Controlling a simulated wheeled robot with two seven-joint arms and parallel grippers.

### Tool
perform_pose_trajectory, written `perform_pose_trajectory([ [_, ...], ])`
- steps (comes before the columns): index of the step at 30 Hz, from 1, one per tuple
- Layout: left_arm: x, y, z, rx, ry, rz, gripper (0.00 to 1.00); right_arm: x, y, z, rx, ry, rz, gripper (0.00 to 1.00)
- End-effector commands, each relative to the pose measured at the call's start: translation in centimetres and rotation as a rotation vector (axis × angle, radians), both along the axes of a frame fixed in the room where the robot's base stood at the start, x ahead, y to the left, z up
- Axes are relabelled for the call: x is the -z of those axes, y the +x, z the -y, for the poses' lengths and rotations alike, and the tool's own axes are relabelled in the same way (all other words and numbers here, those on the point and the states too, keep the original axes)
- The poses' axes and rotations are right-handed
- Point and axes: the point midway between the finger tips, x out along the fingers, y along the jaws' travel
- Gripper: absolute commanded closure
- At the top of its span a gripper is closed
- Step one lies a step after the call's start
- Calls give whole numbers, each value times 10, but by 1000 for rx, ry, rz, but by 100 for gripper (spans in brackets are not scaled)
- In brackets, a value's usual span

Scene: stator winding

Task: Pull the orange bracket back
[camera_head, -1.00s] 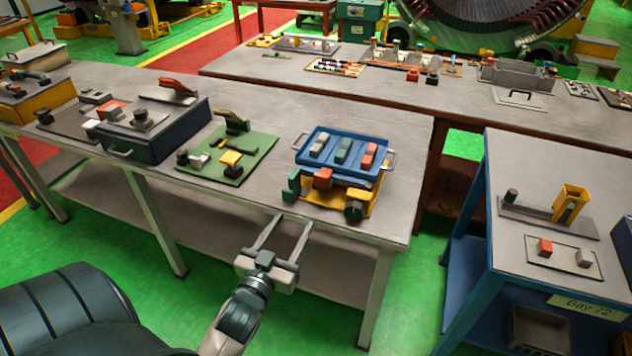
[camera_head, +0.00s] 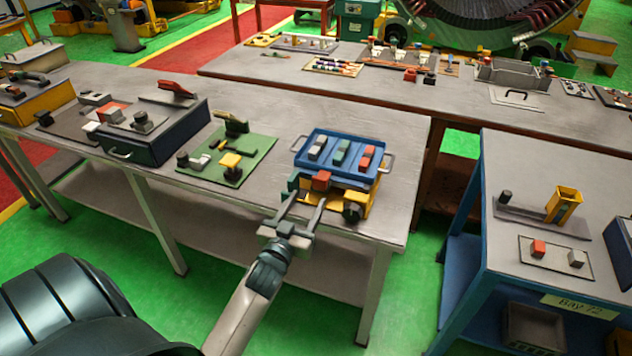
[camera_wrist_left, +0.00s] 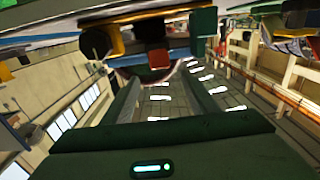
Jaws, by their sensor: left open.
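A yellow-orange bracket (camera_head: 368,197) sits under the blue tray (camera_head: 379,172) at the right end of the near bench. An orange-red block (camera_head: 321,180) stands at its front, below the tray's near edge. In the left wrist view the red block (camera_wrist_left: 159,59) shows ahead, between the lines of the two fingers. My left gripper (camera_head: 306,198) is open, its fingers pointing at the block from the bench's front edge. The fingertips are close to the block; whether they touch it I cannot tell. My right gripper is not in view.
A dark green block (camera_head: 293,180) is left of the red block, and a black round knob (camera_head: 352,211) is right of it. A green mat (camera_head: 256,149) with parts lies further left. A blue-framed table (camera_head: 505,250) stands to the right.

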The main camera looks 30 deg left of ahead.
Motion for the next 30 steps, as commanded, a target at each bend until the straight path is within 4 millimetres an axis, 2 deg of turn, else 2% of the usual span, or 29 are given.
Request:
perform_pose_trajectory([
  [1,-3,11,-2,0,0,1,47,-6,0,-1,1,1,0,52],
  [6,-3,39,-9,0,1,0,47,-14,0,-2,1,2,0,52],
  [12,-1,64,-15,0,0,0,47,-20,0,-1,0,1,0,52],
  [18,0,74,-18,1,1,0,47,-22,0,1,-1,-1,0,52],
  [27,0,75,-18,1,1,0,47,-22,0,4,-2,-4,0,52],
  [28,0,75,-18,1,1,0,52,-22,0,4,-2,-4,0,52],
  [30,0,75,-18,1,1,0,68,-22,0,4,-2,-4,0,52],
])
